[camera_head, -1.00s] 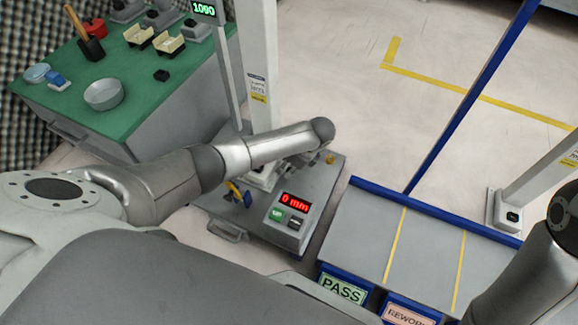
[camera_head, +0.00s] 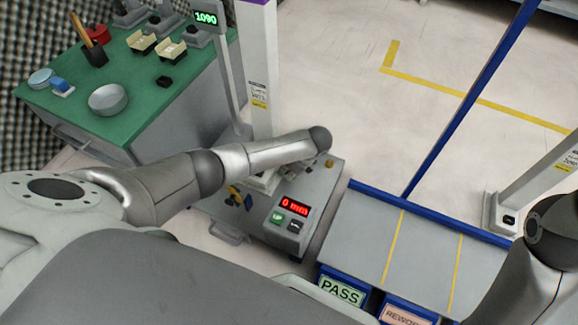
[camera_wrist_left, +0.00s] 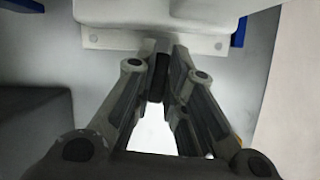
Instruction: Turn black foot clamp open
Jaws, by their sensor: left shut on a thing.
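In the left wrist view, the two fingers of my left gripper (camera_wrist_left: 160,70) come together around a narrow black piece (camera_wrist_left: 156,82), which looks like the black foot clamp. It sits at the edge of a pale plate with round bolt heads (camera_wrist_left: 100,38), under a white body. In the head view my left arm reaches over the grey machine box at the foot of the white post (camera_head: 261,75). The arm hides the clamp and most of the gripper there. My right gripper is out of view; only part of the right arm shows at the right edge.
The grey box carries a red display (camera_head: 295,205) with a green and a black button. A blue and yellow part (camera_head: 238,197) is left of it. A blue-edged tray (camera_head: 365,235) with PASS and REWORK labels lies right. A green table (camera_head: 135,95) holds several items.

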